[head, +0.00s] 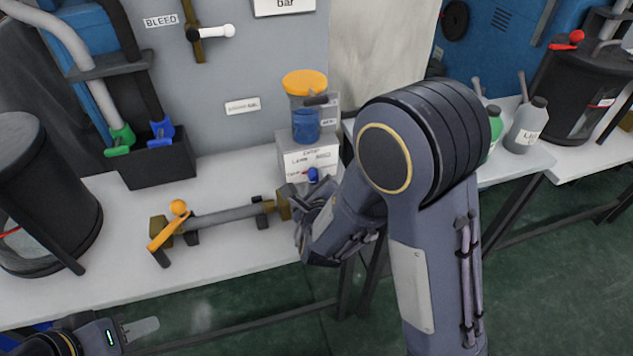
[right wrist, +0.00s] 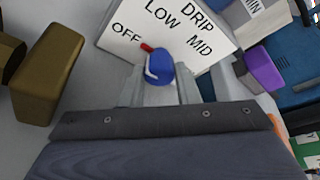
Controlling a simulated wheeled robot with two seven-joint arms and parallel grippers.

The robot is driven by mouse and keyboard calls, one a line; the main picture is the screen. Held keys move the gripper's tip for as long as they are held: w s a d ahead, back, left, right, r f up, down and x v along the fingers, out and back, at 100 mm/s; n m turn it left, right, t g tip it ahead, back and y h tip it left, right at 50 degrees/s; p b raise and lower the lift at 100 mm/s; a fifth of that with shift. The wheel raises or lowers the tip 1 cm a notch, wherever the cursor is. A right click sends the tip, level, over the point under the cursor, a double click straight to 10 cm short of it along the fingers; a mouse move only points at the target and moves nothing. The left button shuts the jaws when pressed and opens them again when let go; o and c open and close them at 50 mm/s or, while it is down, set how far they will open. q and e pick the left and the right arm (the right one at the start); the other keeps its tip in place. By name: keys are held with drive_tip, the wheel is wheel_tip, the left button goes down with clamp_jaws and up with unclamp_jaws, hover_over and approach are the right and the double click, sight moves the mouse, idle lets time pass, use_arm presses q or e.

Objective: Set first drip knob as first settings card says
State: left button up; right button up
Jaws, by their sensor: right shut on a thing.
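The blue drip knob (right wrist: 159,68) sits on a white dial box (right wrist: 190,32) marked OFF, LOW, DRIP and MID. Its red pointer (right wrist: 147,47) aims up-left in the right wrist view, nearer OFF than LOW. In the head view the knob (head: 313,174) is on the front of the white box (head: 308,152). My right gripper (right wrist: 160,90) is shut on the knob, one finger on each side. A small card (head: 329,122) stands behind the cup; its writing is too small to read. My left gripper (head: 142,328) is at the lower left, away from everything; its opening is unclear.
A cup with orange lid (head: 304,82) and blue liquid stands above the dial box. A grey pipe with an orange lever (head: 168,228) lies left of my right gripper. A black bin (head: 150,160) and a dark drum (head: 40,200) stand further left.

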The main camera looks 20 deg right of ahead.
drive_tip(key=shift+d+m+y+b, duration=0.1)
drive_tip(key=shift+m+y+b, duration=0.3)
drive_tip(key=shift+m+b, duration=0.35)
drive_tip(key=m+y+b, duration=0.1)
drive_tip(key=m+b, duration=0.1)
drive_tip(key=b, duration=0.4)
drive_tip(key=m+y+b, duration=0.2)
drive_tip(key=m+b, duration=0.1)
drive_tip(key=b, duration=0.2)
drive_tip(key=shift+d+f+m+y+b, duration=0.15)
drive_tip(key=shift+f+m+y+b, duration=0.05)
drive_tip(key=shift+m+y+b, duration=0.15)
drive_tip(key=shift+r+m+y+b, duration=0.2)
drive_tip(key=shift+m+y+b, duration=0.3)
drive_tip(key=shift+b, duration=0.7)
drive_tip(key=o, duration=1)
drive_tip(key=shift+c, duration=0.2)
